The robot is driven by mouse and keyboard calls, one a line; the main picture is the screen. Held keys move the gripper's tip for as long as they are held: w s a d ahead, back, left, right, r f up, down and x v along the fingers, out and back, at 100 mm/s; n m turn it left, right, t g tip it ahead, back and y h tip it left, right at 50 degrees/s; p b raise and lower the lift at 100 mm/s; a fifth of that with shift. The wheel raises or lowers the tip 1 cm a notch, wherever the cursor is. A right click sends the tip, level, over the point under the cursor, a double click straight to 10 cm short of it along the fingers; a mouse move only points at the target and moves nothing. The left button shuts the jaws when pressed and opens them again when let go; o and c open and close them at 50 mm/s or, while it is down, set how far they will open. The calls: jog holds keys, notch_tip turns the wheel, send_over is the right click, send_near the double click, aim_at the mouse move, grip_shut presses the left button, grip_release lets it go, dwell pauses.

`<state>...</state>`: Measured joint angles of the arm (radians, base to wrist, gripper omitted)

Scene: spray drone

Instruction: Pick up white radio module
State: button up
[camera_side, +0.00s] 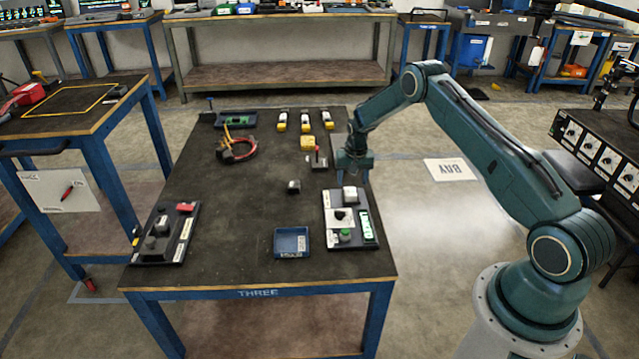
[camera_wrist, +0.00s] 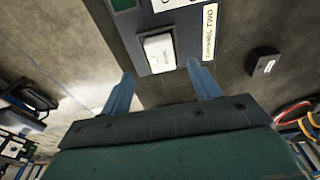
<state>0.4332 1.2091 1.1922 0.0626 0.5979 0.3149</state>
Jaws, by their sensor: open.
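The white radio module (camera_side: 350,194) is a small white block at the far end of the dark panel (camera_side: 368,206) on the right side of the table. In the wrist view the white module (camera_wrist: 159,53) lies just beyond and between the fingertips, near a "CHANNEL TWO" label (camera_wrist: 209,31). My gripper (camera_side: 353,177) is above the far end of that panel, pointing down. In the wrist view my gripper (camera_wrist: 160,70) is open, with one finger to each side and nothing between them.
A small dark block (camera_side: 294,187) stands left of the panel; it also shows in the wrist view (camera_wrist: 263,62). A blue tray (camera_side: 291,241) is at the front. A red-topped lever piece (camera_side: 317,160) stands near my gripper. Cables (camera_side: 236,150) lie further back. The table's middle is mostly bare.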

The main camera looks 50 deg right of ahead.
aim_at(351, 191)
jog(key=shift+f, duration=0.1)
jog(key=shift+w+d+f, duration=0.1)
jog(key=shift+w+f, duration=0.05)
jog(key=shift+f, duration=1.1)
jog(key=shift+w+d+f, duration=0.1)
jog(key=shift+w+f, duration=0.05)
jog(key=shift+f, duration=1.1)
jog(key=shift+c, duration=0.4)
jog(key=c, duration=1.1)
jog(key=shift+r, duration=0.1)
notch_tip(351, 191, up, 20)
jog(key=shift+f, duration=0.1)
